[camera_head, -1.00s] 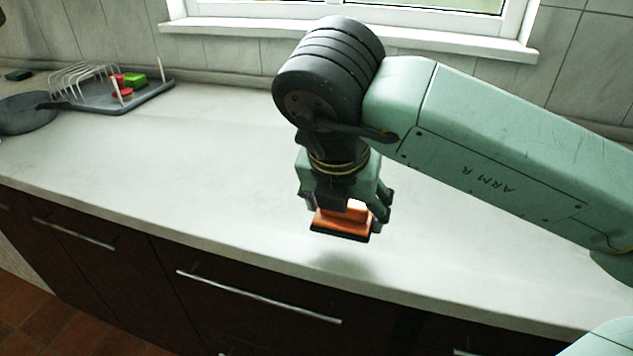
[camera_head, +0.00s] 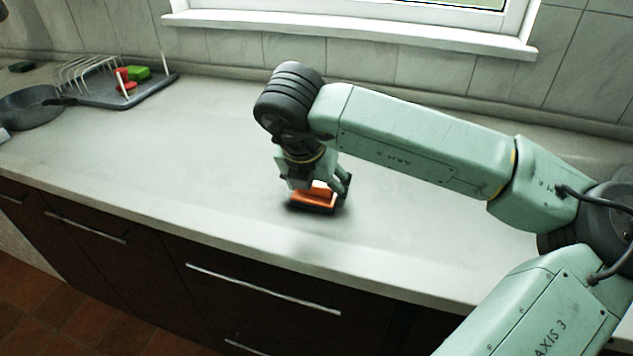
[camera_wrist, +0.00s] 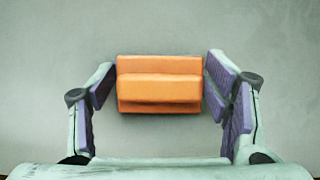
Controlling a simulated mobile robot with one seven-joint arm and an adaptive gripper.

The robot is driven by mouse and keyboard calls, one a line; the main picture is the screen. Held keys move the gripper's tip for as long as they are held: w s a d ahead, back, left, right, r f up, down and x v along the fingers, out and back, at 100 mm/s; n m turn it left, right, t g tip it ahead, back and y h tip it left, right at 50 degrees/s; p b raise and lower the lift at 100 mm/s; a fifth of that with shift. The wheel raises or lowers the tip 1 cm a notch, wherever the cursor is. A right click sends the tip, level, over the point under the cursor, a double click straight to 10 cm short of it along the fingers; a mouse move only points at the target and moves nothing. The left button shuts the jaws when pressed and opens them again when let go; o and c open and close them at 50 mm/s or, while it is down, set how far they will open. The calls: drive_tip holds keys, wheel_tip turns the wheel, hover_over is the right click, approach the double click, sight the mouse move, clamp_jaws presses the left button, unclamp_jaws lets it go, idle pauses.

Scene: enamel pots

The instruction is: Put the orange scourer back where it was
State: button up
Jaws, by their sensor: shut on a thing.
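The orange scourer (camera_head: 316,195) is a block with a raised ridge and a dark underside, low over the pale worktop (camera_head: 200,170). A dark shadow lies close around it. I cannot tell whether it touches the surface. My gripper (camera_head: 317,190) points down from above and is shut on the scourer. In the wrist view the scourer (camera_wrist: 160,84) sits between the two purple-padded fingers of my gripper (camera_wrist: 160,95), its ridge running crosswise from finger to finger.
At the far left, a grey tray (camera_head: 150,92) holds a white rack (camera_head: 85,72), a green block (camera_head: 139,73) and red items (camera_head: 124,84). A dark pan (camera_head: 28,105) stands beside it. The worktop around my gripper is clear. Its front edge runs above dark drawers (camera_head: 250,300).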

drive_tip(key=shift+f+b, duration=0.25)
drive_tip(key=shift+b, duration=0.15)
drive_tip(key=o, duration=1.1)
drive_tip(key=shift+r, duration=0.1)
drive_tip(key=shift+r, duration=0.15)
drive_tip(key=shift+r+p, duration=0.25)
drive_tip(key=shift+p, duration=0.4)
drive_tip(key=b+v, duration=0.2)
drive_tip(key=v, duration=0.9)
drive_tip(key=shift+s+r, duration=0.15)
drive_tip(key=shift+r, duration=0.15)
